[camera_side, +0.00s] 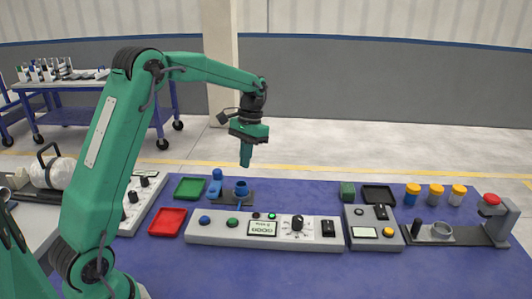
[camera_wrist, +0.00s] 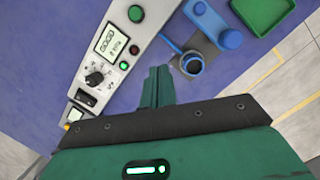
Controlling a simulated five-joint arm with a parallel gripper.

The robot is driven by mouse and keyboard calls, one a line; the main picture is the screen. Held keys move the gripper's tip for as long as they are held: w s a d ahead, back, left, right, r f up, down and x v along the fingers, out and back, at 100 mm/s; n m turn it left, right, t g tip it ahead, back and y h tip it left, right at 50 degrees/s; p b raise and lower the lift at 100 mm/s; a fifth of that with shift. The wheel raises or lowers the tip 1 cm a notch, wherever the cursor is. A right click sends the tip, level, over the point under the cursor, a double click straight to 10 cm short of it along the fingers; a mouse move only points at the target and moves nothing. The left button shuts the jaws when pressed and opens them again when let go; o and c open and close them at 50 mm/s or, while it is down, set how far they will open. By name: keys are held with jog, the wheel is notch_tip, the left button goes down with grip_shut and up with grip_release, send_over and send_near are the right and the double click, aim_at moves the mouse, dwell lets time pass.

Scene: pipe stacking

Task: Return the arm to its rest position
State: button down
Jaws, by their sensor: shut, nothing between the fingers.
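My arm is green and reaches out over the purple-blue table (camera_side: 330,265). My gripper (camera_side: 246,160) points straight down in the side view and hangs in the air above the table, with its fingers shut and nothing held. In the wrist view my gripper (camera_wrist: 158,75) shows its fingers together. A blue pipe-like piece (camera_side: 241,188) stands on a dark plate below the fingertips. A second blue piece (camera_side: 215,187) stands to its left. Both also show in the wrist view, the ring-topped piece (camera_wrist: 191,63) just right of my fingers and apart from them.
A grey control panel (camera_side: 264,229) with a screen, buttons and knob lies in front. Green (camera_side: 190,188) and red (camera_side: 168,221) trays sit left. A smaller panel (camera_side: 373,228), a black tray (camera_side: 378,194), several yellow-lidded jars (camera_side: 436,194) and a grey fixture (camera_side: 440,233) are right.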

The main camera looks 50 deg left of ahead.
jog(key=shift+r, duration=0.1)
jog(key=s+d+r+t+y, duration=0.1)
jog(key=s+d+r+t, duration=0.2)
jog(key=s+d+r, duration=0.55)
jog(key=s+d+t, duration=0.2)
jog(key=s, duration=0.5)
jog(key=s+d+m+t, duration=0.1)
jog(key=s+d+t, duration=0.1)
jog(key=s, duration=0.5)
jog(key=shift+s+d+t, duration=0.15)
jog(key=shift+d+t, duration=0.15)
jog(key=shift+t, duration=0.2)
